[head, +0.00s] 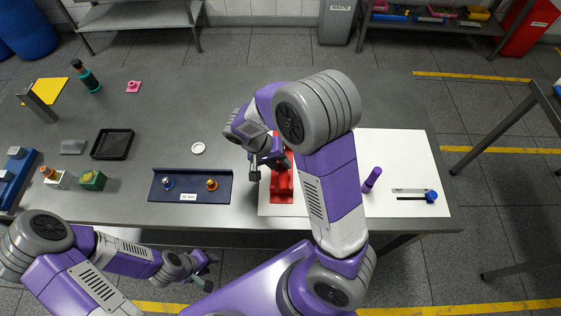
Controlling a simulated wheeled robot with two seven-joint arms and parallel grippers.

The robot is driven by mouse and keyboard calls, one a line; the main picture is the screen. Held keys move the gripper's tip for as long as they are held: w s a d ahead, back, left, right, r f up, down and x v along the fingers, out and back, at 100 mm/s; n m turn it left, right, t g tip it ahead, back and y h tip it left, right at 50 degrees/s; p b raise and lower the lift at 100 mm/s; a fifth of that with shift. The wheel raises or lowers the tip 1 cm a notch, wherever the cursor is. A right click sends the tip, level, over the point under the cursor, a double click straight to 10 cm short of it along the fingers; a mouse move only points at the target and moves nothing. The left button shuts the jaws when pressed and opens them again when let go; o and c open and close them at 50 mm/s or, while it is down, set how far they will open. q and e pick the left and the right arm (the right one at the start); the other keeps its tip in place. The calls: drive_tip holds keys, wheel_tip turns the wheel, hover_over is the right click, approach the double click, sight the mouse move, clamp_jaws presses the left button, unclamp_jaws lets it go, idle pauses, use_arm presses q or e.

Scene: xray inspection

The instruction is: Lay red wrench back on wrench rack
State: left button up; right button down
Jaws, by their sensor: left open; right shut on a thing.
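A red shape (282,188) lies lengthwise on the white sheet, partly covered by my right arm and gripper. I cannot tell where the red wrench ends and any red rack under it begins. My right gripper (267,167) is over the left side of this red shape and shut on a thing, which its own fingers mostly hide. My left gripper (207,271) is open and empty, off the table's front edge at the lower left.
A dark blue rack (190,197) with two small fittings stands left of the white sheet (398,160). A purple cylinder (372,180) and a blue-knobbed tool (431,196) are right of my arm. A black tray (112,144) and a white disc (197,148) lie left. The table's back middle is clear.

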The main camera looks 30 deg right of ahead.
drive_tip(key=shift+s+d+f, duration=0.1)
drive_tip(key=shift+d, duration=0.1)
drive_tip(key=c, duration=0.8)
unclamp_jaws()
drive_tip(key=p+v, duration=0.1)
drive_tip(key=v, duration=0.6)
drive_tip(key=shift+a+r+p, duration=0.15)
drive_tip(key=shift+r+p, duration=0.15)
